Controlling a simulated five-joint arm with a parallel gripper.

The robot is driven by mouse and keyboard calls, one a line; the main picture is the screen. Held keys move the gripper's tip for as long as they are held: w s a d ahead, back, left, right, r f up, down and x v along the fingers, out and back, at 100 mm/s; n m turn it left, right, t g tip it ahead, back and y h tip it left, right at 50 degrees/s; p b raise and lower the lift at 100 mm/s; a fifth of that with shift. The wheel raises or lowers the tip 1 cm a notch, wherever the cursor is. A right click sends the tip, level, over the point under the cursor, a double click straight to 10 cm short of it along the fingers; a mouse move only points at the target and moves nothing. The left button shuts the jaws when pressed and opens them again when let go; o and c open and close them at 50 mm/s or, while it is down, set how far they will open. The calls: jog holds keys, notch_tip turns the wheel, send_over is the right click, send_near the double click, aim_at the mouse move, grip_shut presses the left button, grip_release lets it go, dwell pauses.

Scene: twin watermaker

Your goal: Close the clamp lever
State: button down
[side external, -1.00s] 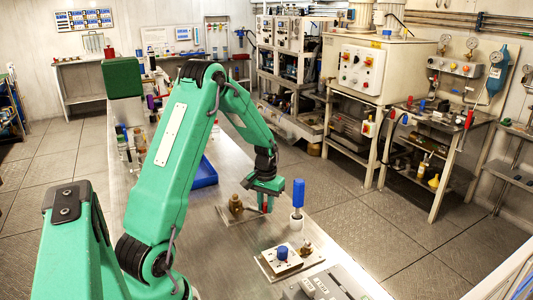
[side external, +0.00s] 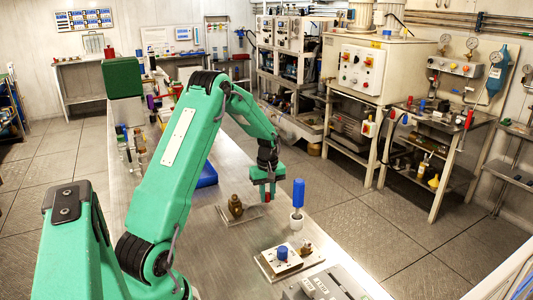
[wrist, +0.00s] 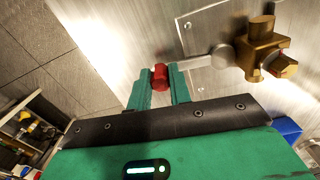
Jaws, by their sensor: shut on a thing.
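My gripper (wrist: 161,73) is shut on the red tip of the clamp lever (wrist: 161,80), which sits between its two green fingers. A grey bar (wrist: 196,62) runs from beside the red tip to a round grey hub next to the brass body (wrist: 262,52). In the side external view the brass body (side external: 235,206) stands on a thin plate on the bench, left of my gripper (side external: 267,197). There the red tip is small and partly covered by the fingers.
A blue-handled upright piece (side external: 298,193) stands on the bench just right of my gripper. A plate with a blue knob (side external: 282,253) lies nearer the front. A blue tray (side external: 207,174) is behind the arm. The bench's right edge is close.

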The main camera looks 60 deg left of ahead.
jog(key=shift+a+r+n, duration=0.1)
jog(key=shift+a+n, duration=0.2)
jog(key=shift+n, duration=0.1)
jog(key=c, duration=1.3)
grip_release()
jog(key=shift+r, duration=3.9)
